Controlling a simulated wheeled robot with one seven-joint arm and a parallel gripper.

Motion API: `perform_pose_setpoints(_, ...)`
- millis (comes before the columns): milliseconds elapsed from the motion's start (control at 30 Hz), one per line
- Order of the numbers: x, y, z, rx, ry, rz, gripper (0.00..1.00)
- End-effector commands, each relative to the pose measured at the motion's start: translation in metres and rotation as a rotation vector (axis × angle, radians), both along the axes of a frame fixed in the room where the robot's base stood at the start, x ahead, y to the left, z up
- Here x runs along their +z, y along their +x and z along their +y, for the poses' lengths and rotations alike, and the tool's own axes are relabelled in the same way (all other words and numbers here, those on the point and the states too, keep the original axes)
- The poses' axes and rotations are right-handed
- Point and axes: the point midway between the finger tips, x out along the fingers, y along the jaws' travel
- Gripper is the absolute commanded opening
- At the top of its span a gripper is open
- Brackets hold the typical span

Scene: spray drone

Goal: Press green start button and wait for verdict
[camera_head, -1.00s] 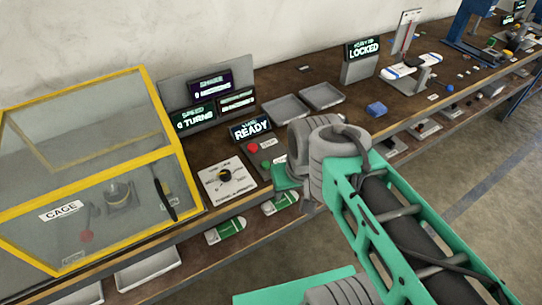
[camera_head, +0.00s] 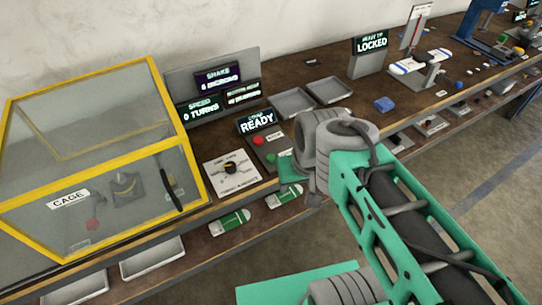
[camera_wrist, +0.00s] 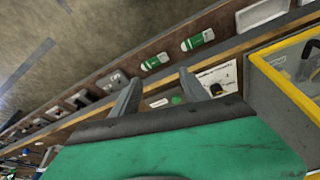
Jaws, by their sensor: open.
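The control box with the red button (camera_head: 258,140) and the small green button (camera_head: 271,158) stands under a screen reading READY (camera_head: 256,121). In the wrist view a green round button (camera_wrist: 176,99) shows between the fingers of my gripper (camera_wrist: 160,76). My gripper is open with nothing between its jaws that I can see held; I cannot tell how far it is from the button. In the head view my arm's end hides the fingers, just right of the control box.
A yellow-framed clear cage (camera_head: 90,160) stands at left. A white dial panel (camera_head: 232,173) lies between it and the control box. Green-and-white packs (camera_head: 284,196) lie on the lower shelf.

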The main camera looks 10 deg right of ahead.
Motion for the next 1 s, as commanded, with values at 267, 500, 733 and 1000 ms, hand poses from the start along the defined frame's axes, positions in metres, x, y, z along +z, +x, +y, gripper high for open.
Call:
perform_pose_setpoints(267, 0.0000, 0.0000, 0.0000, 0.000, 0.000, 0.000, 0.46)
perform_pose_setpoints(500, 0.0000, 0.0000, 0.0000, 0.000, 0.000, 0.000, 0.27)
perform_pose_setpoints(733, 0.0000, 0.0000, 0.0000, 0.000, 0.000, 0.000, 0.08)
perform_pose_setpoints(1000, 0.0000, 0.0000, 0.0000, 0.000, 0.000, 0.000, 0.00)
